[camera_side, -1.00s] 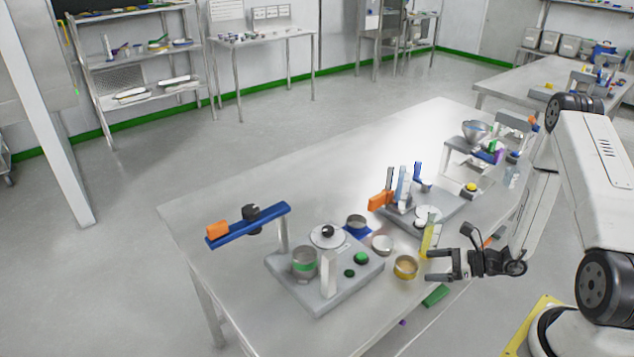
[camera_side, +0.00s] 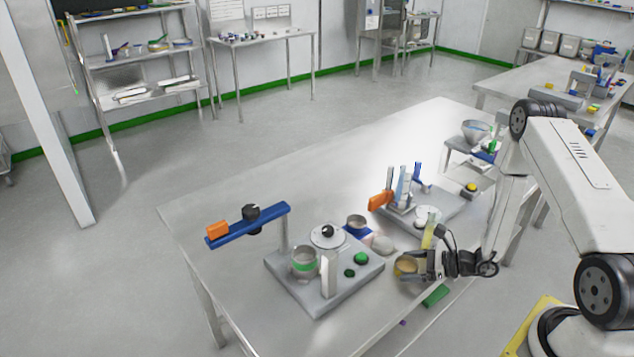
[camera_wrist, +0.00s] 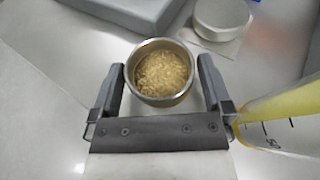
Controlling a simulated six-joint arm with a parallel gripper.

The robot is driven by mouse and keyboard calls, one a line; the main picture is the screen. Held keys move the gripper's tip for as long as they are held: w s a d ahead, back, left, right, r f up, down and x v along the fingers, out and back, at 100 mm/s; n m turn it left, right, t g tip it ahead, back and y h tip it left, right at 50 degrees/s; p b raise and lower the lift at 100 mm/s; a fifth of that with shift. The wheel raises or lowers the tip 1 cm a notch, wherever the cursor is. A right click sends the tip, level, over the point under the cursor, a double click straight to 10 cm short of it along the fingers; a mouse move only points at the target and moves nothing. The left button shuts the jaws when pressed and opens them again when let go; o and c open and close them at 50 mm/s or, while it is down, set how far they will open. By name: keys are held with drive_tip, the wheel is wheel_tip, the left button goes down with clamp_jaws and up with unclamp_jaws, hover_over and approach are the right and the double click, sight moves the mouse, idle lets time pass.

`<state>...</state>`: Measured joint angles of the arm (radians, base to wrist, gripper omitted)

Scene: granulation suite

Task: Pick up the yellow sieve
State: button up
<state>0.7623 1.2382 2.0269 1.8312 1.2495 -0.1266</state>
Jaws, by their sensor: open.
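The yellow sieve (camera_side: 404,265) is a small round metal-rimmed cup standing on the table. In the wrist view the sieve (camera_wrist: 160,75) shows yellowish-brown granular material inside its grey rim. My gripper (camera_side: 414,268) is open and low beside the table top. In the wrist view my gripper (camera_wrist: 161,80) has one finger on the left of the sieve and one on the right, with the sieve between them. I cannot tell whether either finger touches it. The sieve's near side is partly hidden by my gripper in the side view.
A clear cylinder with yellow in it (camera_wrist: 285,112) stands close to my right finger. A round pale dish (camera_wrist: 221,17) sits beyond the sieve. A grey device base (camera_side: 320,290) is to the left. A green block (camera_side: 436,296) lies near the table's front edge.

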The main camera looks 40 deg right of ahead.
drive_tip(key=shift+w+a+f, duration=0.2)
drive_tip(key=shift+w+a, duration=0.1)
drive_tip(key=shift+w, duration=0.15)
drive_tip(key=c, duration=1.1)
drive_tip(key=shift+r, duration=0.2)
drive_tip(key=shift+r, duration=4.85)
